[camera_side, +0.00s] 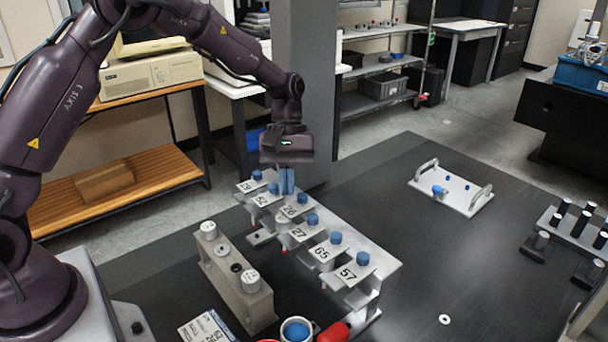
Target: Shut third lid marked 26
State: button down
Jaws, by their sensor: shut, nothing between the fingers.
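A row of numbered grey lids with blue knobs runs along a grey metal rack (385,262). The lid marked 26 (288,211) is third from the far end, between the lid marked 52 (262,199) and the lid marked 27 (298,232). Its blue knob (302,198) stands upright on it. My gripper (287,191) points down with its blue fingers together and empty, just behind and left of that knob in the picture. I cannot tell whether the fingertips touch anything. I cannot tell how far the lid is open.
Lids marked 19 (249,185), 65 (322,253) and 57 (348,273) share the rack. A beige block with knobs (237,278) stands to the left. A blue-filled cup (296,330) and a red object (334,332) lie in front. The dark table right of the rack is largely clear.

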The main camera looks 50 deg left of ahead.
dwell(0.3)
jog(key=w+a, duration=0.2)
jog(key=a, duration=0.1)
jog(key=shift+w+a, duration=0.3)
jog(key=shift+w, duration=0.05)
jog(key=shift+w+a+r, duration=1.1)
jog(key=shift+w+r, duration=1.7)
jog(key=shift+r, duration=1.7)
jog(key=x, duration=0.3)
jog(key=s+d+x, duration=0.1)
jog(key=x, duration=0.3)
jog(key=r+x, duration=0.1)
jog(key=x, duration=0.2)
jog(key=shift+s+d+f, duration=0.3)
jog(key=shift+d, duration=0.15)
jog(key=shift+s+d, duration=0.45)
jog(key=shift+d, duration=0.15)
